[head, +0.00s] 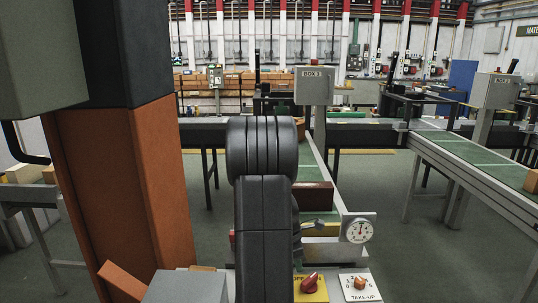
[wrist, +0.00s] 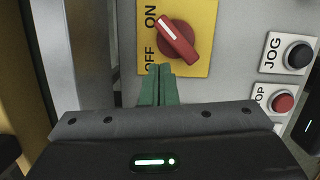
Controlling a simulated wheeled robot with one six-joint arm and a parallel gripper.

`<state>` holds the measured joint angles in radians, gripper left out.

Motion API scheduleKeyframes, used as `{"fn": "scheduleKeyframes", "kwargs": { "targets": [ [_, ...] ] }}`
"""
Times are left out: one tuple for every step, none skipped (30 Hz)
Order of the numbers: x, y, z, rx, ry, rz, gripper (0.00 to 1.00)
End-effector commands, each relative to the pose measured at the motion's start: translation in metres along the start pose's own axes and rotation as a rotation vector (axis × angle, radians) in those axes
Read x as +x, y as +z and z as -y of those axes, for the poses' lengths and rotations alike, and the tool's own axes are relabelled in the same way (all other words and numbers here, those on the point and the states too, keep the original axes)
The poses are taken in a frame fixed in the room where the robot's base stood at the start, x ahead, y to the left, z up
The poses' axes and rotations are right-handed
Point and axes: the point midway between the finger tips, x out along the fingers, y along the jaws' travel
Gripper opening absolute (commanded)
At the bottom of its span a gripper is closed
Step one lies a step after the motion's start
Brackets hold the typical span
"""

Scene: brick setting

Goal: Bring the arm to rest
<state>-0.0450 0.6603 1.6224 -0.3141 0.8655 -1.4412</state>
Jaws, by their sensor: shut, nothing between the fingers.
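My gripper (wrist: 158,85) is shut and empty in the wrist view, its green fingers together in front of a grey panel (wrist: 225,85). Just beyond the fingertips is a red rotary switch (wrist: 175,42) on a yellow ON/OFF plate (wrist: 206,22). The white mark on its knob points up-left, toward the ON side. I cannot tell whether the fingertips touch the plate. In the head view my dark arm stands upright at the centre and hides most of the gripper.
Black JOG (wrist: 298,55) and red stop (wrist: 284,103) buttons sit right of the switch. In the head view, a dial gauge (head: 358,229) and a TAKE-UP knob (head: 359,283) are near my arm. An orange column (head: 120,190) stands close left; a green conveyor (head: 470,155) runs right.

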Motion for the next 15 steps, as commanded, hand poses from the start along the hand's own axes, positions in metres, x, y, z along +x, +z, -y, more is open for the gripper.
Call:
{"fn": "scheduleKeyframes", "kwargs": {
  "targets": [
    [0.003,-0.004,0.005,-0.044,0.01,-0.002,0.0],
    [0.004,-0.005,0.007,-0.074,0.017,-0.003,0.0],
    [0.004,-0.008,0.01,-0.112,0.026,-0.004,0.0],
    [0.005,-0.009,0.012,-0.141,0.033,-0.004,0.0],
    [0.006,-0.011,0.015,-0.17,0.039,-0.005,0.0],
    [0.007,-0.013,0.017,-0.208,0.05,-0.005,0.0],
    [0.008,-0.015,0.02,-0.237,0.057,-0.006,0.0],
    [0.008,-0.017,0.022,-0.266,0.064,-0.006,0.0],
    [0.009,-0.019,0.025,-0.305,0.073,-0.006,0.0],
    [0.01,-0.021,0.028,-0.334,0.08,-0.005,0.0],
    [0.011,-0.023,0.03,-0.363,0.088,-0.005,0.0],
    [0.012,-0.025,0.033,-0.402,0.097,-0.004,0.0],
    [0.012,-0.027,0.035,-0.431,0.105,-0.003,0.0],
    [0.013,-0.029,0.038,-0.459,0.112,-0.002,0.0],
    [0.014,-0.031,0.041,-0.497,0.121,-0.001,0.0]
  ]
}}
